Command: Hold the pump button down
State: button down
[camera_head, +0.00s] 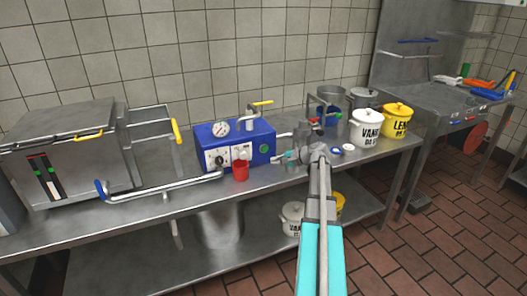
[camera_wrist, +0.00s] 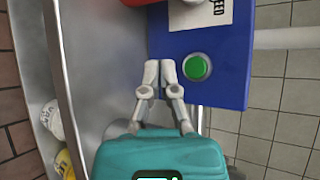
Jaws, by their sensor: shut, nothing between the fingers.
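My gripper (camera_head: 276,157) is shut and empty, just right of the button in the head view. In the wrist view, its fingertips (camera_wrist: 159,69) lie close beside the button, to its left. I cannot tell whether they touch the box.
A steel pipe (camera_head: 165,187) runs left towards a large steel machine (camera_head: 68,150). White (camera_head: 366,129) and yellow (camera_head: 397,121) lidded pots stand to the right.

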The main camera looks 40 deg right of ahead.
aim_at(263, 152)
jog(key=shift+w+d, duration=0.25)
jog(key=shift+w, duration=0.7)
jog(key=shift+w+d, duration=0.2)
jog(key=shift+w, duration=0.8)
jog(key=shift+w+d, duration=0.25)
jog(key=shift+w, duration=0.7)
jog(key=shift+w+d, duration=0.2)
jog(key=shift+w, duration=0.55)
dwell(4.3)
